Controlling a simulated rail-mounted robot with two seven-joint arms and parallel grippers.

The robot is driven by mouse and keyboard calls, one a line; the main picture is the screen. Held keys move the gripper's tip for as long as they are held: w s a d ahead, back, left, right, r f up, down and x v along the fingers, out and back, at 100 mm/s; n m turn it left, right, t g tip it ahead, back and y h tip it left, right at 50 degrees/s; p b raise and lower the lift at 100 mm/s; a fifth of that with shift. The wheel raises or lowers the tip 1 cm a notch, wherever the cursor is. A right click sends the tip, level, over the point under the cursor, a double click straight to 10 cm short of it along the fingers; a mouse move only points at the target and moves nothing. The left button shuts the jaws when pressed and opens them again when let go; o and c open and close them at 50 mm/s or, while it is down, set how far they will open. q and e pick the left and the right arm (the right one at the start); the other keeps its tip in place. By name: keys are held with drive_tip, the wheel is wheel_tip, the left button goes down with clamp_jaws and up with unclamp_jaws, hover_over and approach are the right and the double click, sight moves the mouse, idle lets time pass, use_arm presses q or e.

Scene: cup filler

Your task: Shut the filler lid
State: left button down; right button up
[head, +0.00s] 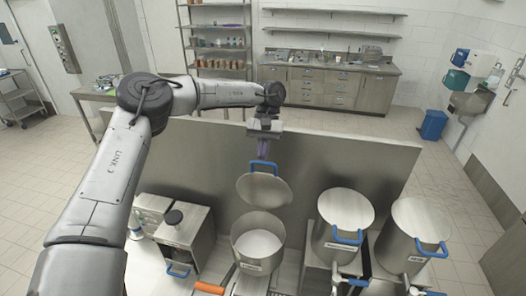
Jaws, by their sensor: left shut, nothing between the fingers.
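The filler pot (258,258) is a round metal vessel in the middle of the bench, open at the top, with pale contents inside. Its round steel lid (264,191) stands raised and tilted back at the rear of the pot. A blue handle (263,165) sits on the lid's far upper edge. My left gripper (263,155) points down just above that handle. It is shut with nothing between its fingers. I cannot tell whether the fingertips touch the handle. My right gripper is not in view.
Two similar metal vessels with closed lids and blue handles stand to the right, one nearer (345,211) and one farther right (421,220). A metal machine (187,228) stands left of the pot. A tall steel panel (335,170) rises behind the bench.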

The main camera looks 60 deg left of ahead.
use_arm(q)
drive_tip(key=shift+s+d, duration=0.1)
drive_tip(key=shift+s+d+f+t+y+b, duration=0.2)
drive_tip(key=shift+s+d+t+y+b, duration=0.15)
drive_tip(key=shift+s+d+b, duration=0.5)
drive_tip(key=s+d+f+t+y+b, duration=0.4)
drive_tip(key=s+d+f+b, duration=0.9)
drive_tip(key=b, duration=0.5)
drive_tip(key=s+d+f+b, duration=0.2)
drive_tip(key=d+f+b, duration=0.1)
drive_tip(key=f+b, duration=0.5)
drive_tip(key=shift+d+f, duration=0.15)
drive_tip(key=shift+f, duration=0.05)
